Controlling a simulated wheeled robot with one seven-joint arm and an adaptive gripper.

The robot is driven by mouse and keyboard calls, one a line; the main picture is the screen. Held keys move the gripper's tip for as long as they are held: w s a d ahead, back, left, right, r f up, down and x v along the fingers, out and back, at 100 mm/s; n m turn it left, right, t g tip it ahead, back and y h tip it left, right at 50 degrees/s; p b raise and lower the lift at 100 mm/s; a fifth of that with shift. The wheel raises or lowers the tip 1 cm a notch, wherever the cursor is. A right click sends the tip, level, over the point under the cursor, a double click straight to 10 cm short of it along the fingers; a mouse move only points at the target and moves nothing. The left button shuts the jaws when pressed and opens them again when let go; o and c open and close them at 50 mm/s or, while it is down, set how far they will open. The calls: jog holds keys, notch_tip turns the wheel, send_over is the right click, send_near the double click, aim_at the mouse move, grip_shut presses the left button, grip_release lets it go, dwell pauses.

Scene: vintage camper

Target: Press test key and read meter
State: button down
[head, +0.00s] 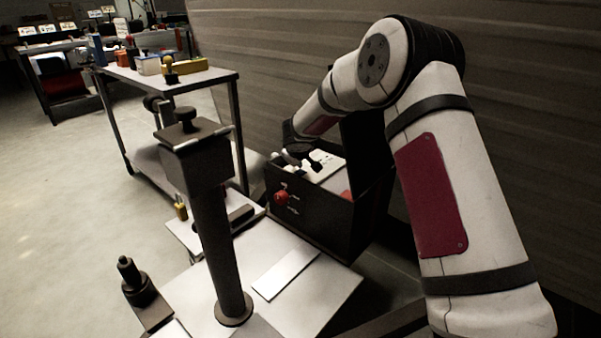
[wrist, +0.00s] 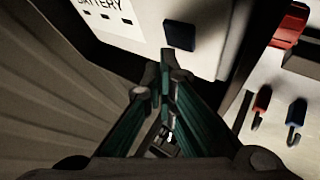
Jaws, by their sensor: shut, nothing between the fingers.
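In the wrist view, a pale panel (wrist: 200,62) carries a white label reading "BATTERY" (wrist: 112,14) with small dark marks under it. A dark square key (wrist: 180,36) sits on the panel to the right of the label. My gripper (wrist: 167,62) is shut and empty, its fingertips just below the key in the picture; I cannot tell whether they touch it. In the head view, my gripper (head: 302,152) is over the open top of a black box (head: 310,212), mostly hidden by my arm. No meter reading is legible.
A red knob (head: 282,198) is on the box's front. A bench (head: 215,76) with small items stands behind. A corrugated wall (head: 270,60) closes off the back.

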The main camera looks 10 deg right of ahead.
aim_at(298, 172)
jog(key=shift+f, duration=0.15)
jog(key=shift+f+b, duration=0.3)
jog(key=shift+b, duration=0.4)
jog(key=shift+f+b, duration=0.4)
jog(key=shift+b, duration=0.15)
dwell(0.5)
jog(key=shift+r, duration=0.15)
jog(key=shift+r+p, duration=0.4)
jog(key=shift+r, duration=0.3)
jog(key=shift+r+p, duration=1.8)
jog(key=shift+r, duration=0.75)
jog(key=shift+f, duration=0.1)
